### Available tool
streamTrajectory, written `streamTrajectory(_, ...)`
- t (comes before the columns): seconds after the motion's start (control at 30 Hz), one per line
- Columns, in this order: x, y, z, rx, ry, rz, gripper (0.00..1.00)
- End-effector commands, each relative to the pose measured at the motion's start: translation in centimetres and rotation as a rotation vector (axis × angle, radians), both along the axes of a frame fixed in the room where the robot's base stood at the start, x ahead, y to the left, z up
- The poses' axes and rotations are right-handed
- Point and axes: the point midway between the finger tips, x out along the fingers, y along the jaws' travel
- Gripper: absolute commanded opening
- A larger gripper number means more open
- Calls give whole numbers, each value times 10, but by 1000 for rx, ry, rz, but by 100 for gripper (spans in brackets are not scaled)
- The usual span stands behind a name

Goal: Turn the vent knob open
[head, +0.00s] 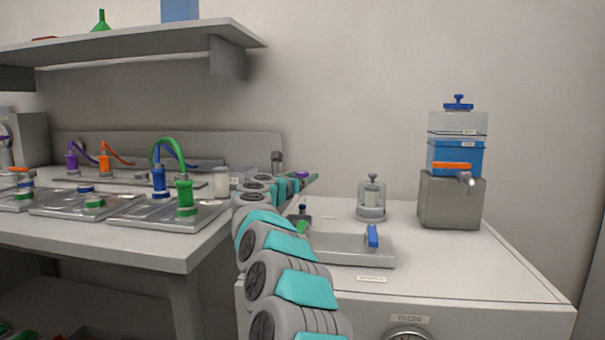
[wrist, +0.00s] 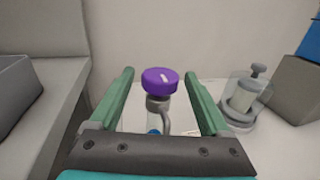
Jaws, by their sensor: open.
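The purple vent knob (wrist: 158,82) has a white mark on its top and sits on a grey stem with a curved pipe. In the wrist view it stands between the two green fingers of my gripper (wrist: 160,76), with a gap on each side. In the head view only a bit of the purple knob (head: 302,174) shows beside my gripper (head: 298,184), at the back of the white bench. My gripper is open and holds nothing. My arm hides most of the knob's stem in the head view.
A clear jar with a plunger (head: 371,200) stands right of my gripper. Further right, a tank of blue liquid (head: 455,157) with an orange-handled tap sits on a grey block (head: 450,202). A grey tray with a blue handle (head: 350,252) lies in front. Left are metal trays (head: 130,215) with connectors.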

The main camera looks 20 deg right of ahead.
Motion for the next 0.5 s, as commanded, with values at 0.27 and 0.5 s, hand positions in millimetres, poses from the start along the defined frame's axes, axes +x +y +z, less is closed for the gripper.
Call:
streamTrajectory(0.27,4,-5,1,-1,-2,2,81)
streamTrajectory(0.5,4,-5,1,-1,-2,2,74)
